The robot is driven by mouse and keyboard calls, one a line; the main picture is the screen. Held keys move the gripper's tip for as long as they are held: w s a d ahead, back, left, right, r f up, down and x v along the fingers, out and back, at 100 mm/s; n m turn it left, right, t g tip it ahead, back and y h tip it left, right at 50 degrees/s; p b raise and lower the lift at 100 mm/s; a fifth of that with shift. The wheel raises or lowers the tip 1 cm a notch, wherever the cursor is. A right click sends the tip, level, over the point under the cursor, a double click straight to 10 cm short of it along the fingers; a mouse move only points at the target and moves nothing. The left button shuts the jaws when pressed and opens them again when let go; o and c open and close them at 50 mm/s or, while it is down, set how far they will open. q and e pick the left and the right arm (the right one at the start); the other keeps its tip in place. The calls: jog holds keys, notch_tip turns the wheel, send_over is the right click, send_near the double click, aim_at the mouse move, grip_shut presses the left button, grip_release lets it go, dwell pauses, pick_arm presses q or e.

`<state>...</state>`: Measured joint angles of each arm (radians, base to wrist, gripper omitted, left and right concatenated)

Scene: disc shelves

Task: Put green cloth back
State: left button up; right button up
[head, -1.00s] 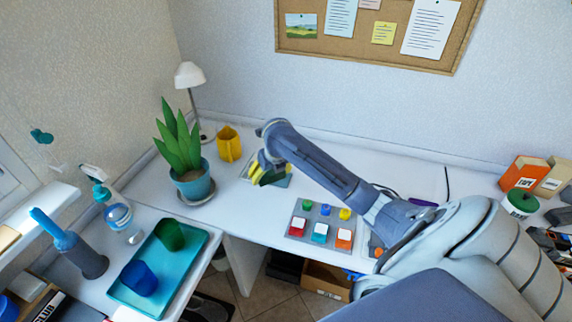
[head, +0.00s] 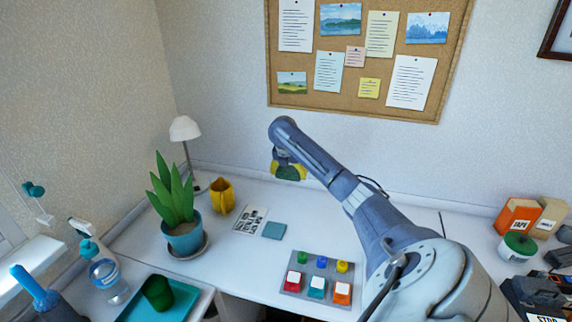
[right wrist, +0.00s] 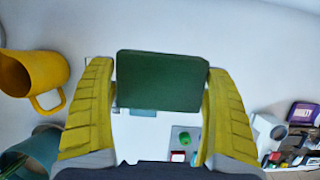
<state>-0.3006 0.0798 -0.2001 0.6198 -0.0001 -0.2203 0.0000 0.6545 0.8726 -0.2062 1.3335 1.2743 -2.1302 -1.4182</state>
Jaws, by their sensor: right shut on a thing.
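The green cloth (right wrist: 160,81) is a flat dark green rectangle in the right wrist view, between the two yellow fingers of my right gripper (right wrist: 158,100). My right gripper also shows in the head view (head: 289,172), raised above the white desk, with a bit of green at its fingers. It is shut on the cloth. A flat teal square (head: 274,231) lies on the desk below, beside a black-and-white printed sheet (head: 250,220). My left gripper is not in view.
A potted plant (head: 181,238), yellow mug (head: 222,196) and white lamp (head: 185,130) stand at the left. A grey panel with coloured blocks (head: 318,271) lies in front. Boxes (head: 518,217) and a green-lidded jar (head: 517,248) stand at the right.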

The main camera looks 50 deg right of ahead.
aim_at(289, 211)
notch_tip(289, 211, down, 19)
jog(key=shift+f, duration=0.1)
dwell(0.6)
jog(key=shift+f, duration=0.1)
jog(key=o, duration=0.9)
jog(key=v, duration=1.2)
